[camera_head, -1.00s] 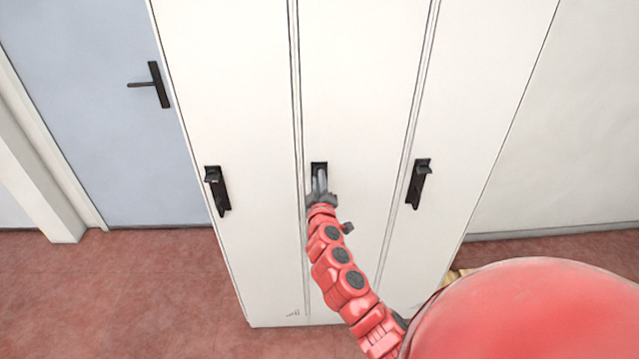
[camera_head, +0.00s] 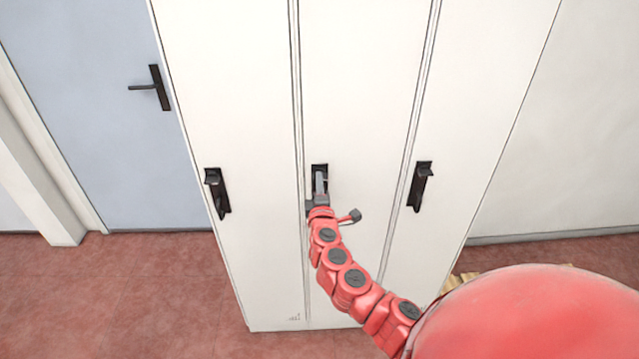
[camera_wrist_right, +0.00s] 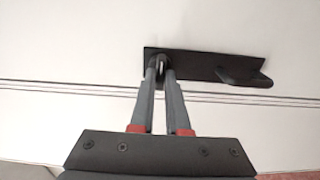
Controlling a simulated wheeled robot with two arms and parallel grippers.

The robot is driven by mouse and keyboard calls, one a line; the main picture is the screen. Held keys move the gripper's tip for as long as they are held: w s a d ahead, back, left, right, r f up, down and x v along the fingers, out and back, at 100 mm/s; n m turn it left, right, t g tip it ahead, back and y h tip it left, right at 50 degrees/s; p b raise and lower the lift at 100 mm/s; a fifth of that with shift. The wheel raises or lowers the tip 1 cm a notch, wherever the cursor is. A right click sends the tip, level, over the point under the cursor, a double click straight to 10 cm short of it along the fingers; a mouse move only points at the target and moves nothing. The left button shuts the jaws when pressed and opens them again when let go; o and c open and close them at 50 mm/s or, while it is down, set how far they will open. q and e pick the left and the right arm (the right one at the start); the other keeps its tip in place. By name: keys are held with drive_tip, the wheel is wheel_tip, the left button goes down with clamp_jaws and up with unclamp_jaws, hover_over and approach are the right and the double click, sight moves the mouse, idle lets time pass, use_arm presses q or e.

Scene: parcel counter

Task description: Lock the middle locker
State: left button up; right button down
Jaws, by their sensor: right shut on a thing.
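The middle locker (camera_head: 362,90) is a tall white door between two others and is closed. Its black lock plate (camera_head: 321,168) is partly hidden behind my right gripper (camera_head: 319,183). In the right wrist view the black plate (camera_wrist_right: 205,66) runs left to right, with a protruding handle (camera_wrist_right: 240,76) at its right end. There my right gripper (camera_wrist_right: 160,72) has its fingertips closed together at the plate's left end, on a small lock part, mostly hidden between the tips. A light glint shows there. My left gripper is not in view.
The left locker (camera_head: 225,80) and right locker (camera_head: 480,90) carry similar black handles (camera_head: 217,190) (camera_head: 420,186). A blue door (camera_head: 80,110) stands at left. The red floor (camera_head: 120,290) is clear in front. A tan object (camera_head: 458,279) shows partly behind my red body.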

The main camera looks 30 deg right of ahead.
idle(0.3)
drive_tip(key=c, duration=0.9)
unclamp_jaws()
drive_tip(key=v, duration=1.7)
drive_tip(key=shift+a+p, duration=0.2)
drive_tip(key=shift+p, duration=0.15)
